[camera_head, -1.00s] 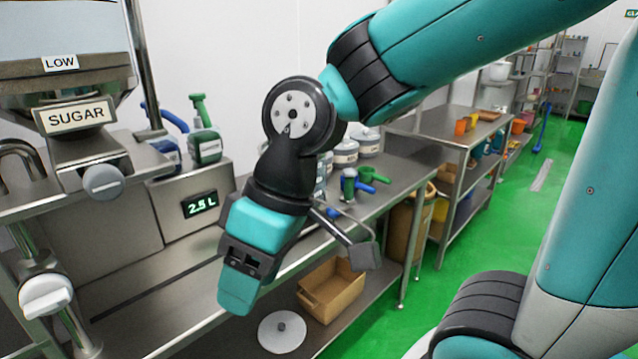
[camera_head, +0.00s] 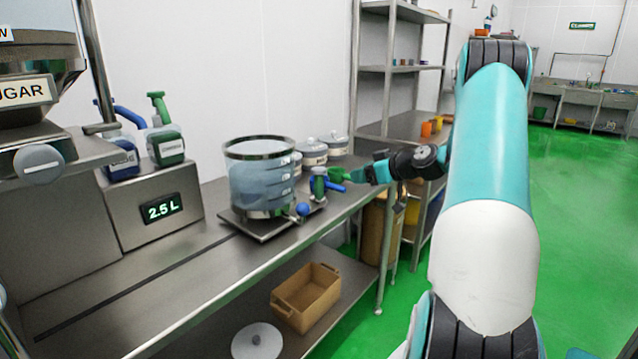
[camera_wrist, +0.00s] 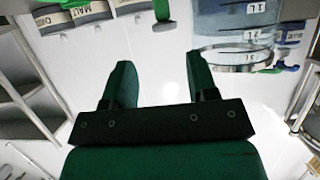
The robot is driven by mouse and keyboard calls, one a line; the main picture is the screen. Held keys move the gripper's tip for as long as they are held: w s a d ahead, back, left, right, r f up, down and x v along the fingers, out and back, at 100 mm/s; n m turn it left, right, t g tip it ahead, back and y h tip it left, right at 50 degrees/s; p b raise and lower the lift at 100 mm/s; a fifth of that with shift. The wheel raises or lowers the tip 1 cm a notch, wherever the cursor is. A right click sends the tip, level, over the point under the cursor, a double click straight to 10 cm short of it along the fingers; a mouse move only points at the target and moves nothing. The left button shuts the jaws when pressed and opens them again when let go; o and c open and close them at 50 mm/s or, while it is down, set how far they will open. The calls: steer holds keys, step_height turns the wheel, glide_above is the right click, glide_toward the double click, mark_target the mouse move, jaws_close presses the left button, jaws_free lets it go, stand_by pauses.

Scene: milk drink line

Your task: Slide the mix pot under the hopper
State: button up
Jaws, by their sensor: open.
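The mix pot (camera_head: 262,188) is a clear bluish vessel with a dark rim. It stands upright on a flat metal plate (camera_head: 245,225) on the steel bench, with a blue knob low on its front right. It also shows in the wrist view at the upper right (camera_wrist: 235,22). The sugar hopper (camera_head: 35,85) is at the far left, cut by the frame edge, well apart from the pot. My gripper is open and empty in the wrist view (camera_wrist: 158,62). In the head view it is small, right of the pot, and its fingertips are hard to make out.
A box with a 2.5 L display (camera_head: 160,210) and two bottles stands between hopper and pot. The bench is clear left of the pot.

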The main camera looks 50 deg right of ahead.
mark_target(322, 180)
steer(key=p+x, duration=0.3)
steer(key=x, duration=1.3)
steer(key=shift+w+a+f, duration=0.15)
steer(key=shift+w, duration=0.05)
jaws_close()
